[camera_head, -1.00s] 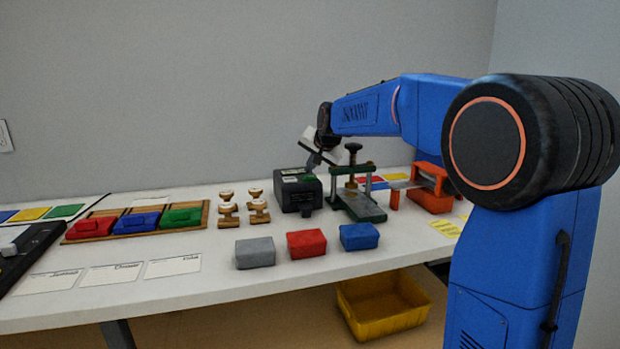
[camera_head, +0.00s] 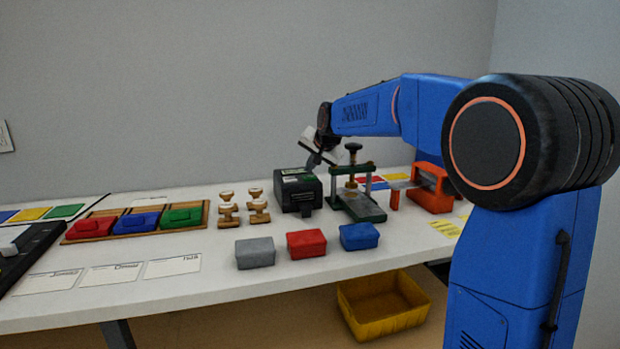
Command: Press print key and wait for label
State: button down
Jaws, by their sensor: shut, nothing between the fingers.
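A black label printer (camera_head: 299,192) stands on the white table, with a small screen or label and a small green mark on its top. My gripper (camera_head: 313,163) is shut and empty. Its fingertips are at the back right edge of the printer's top; I cannot tell whether they touch it. The print key is too small to make out. No label clearly shows at the printer's dark front slot.
A green press (camera_head: 360,207) stands close on the printer's right, with an orange device (camera_head: 432,190) beyond it. Wooden stamps (camera_head: 258,206) stand to the left. Grey (camera_head: 255,253), red (camera_head: 306,243) and blue (camera_head: 359,236) blocks line the front. A yellow bin (camera_head: 383,304) sits below.

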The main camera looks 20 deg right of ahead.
aim_at(310, 178)
jog(key=shift+f, duration=0.2)
dwell(0.4)
jog(key=shift+f, duration=0.25)
dwell(0.5)
jog(key=shift+r, duration=0.45)
jog(key=shift+r, duration=0.1)
notch_tip(310, 178, up, 6)
jog(key=shift+f, duration=0.1)
dwell(0.7)
dwell(0.5)
